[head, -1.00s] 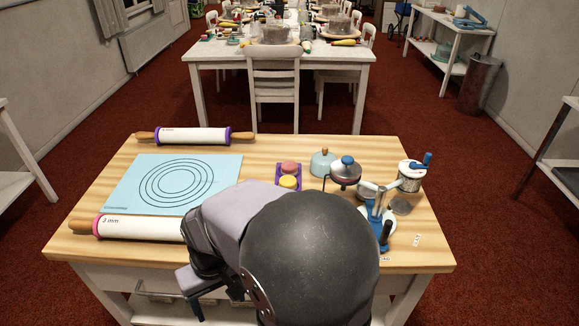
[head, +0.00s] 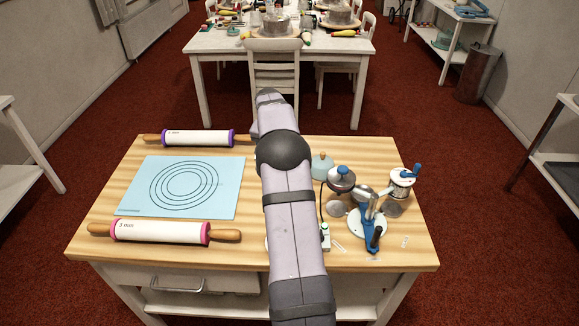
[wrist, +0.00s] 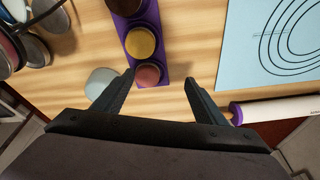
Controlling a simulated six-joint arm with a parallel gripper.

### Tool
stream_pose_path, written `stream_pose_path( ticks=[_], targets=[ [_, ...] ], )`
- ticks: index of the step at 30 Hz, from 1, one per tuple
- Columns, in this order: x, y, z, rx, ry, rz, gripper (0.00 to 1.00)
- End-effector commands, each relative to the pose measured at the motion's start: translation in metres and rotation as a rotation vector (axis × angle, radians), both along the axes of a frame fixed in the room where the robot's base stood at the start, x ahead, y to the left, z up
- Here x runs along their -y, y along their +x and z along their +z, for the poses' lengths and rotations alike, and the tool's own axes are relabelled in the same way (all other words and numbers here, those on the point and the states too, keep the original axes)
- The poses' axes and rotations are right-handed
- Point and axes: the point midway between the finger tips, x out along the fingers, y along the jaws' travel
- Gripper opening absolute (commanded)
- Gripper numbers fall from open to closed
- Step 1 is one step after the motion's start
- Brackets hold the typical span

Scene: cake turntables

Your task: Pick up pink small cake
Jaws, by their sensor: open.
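In the wrist view a purple tray (wrist: 165,72) holds round cakes in a row. The small pink cake (wrist: 147,74) sits at the tray's end nearest my fingers. The yellow cake (wrist: 140,42) is beside it, and a dark reddish one (wrist: 126,5) is partly cut off at the top edge. My gripper (wrist: 158,76) is open and empty. Its fingers point towards the tray, with the pink cake between their tips in the picture, closer to the left one. The height gap is unclear. In the head view my arm hides the tray and cakes.
A blue mat (head: 150,190) lies on the left of the wooden table (head: 400,250), between two rolling pins (head: 198,138) (head: 160,232).

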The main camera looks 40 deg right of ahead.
Motion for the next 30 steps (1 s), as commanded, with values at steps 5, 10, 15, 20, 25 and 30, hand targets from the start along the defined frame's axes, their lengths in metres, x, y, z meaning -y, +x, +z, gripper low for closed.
stream_pose_path(
  ticks=[5,10,15,20,25,30],
  targets=[
    [0.028,-0.003,-0.003,-0.017,-0.031,-0.032,0.65],
    [0.034,-0.005,-0.005,-0.022,-0.04,-0.04,0.65],
    [0.036,-0.004,-0.011,-0.022,-0.04,-0.039,0.65],
    [0.039,-0.002,-0.022,-0.022,-0.039,-0.038,0.65],
    [0.04,-0.001,-0.025,-0.02,-0.041,-0.038,0.65],
    [0.043,-0.001,-0.034,-0.022,-0.038,-0.038,0.65]
  ],
)
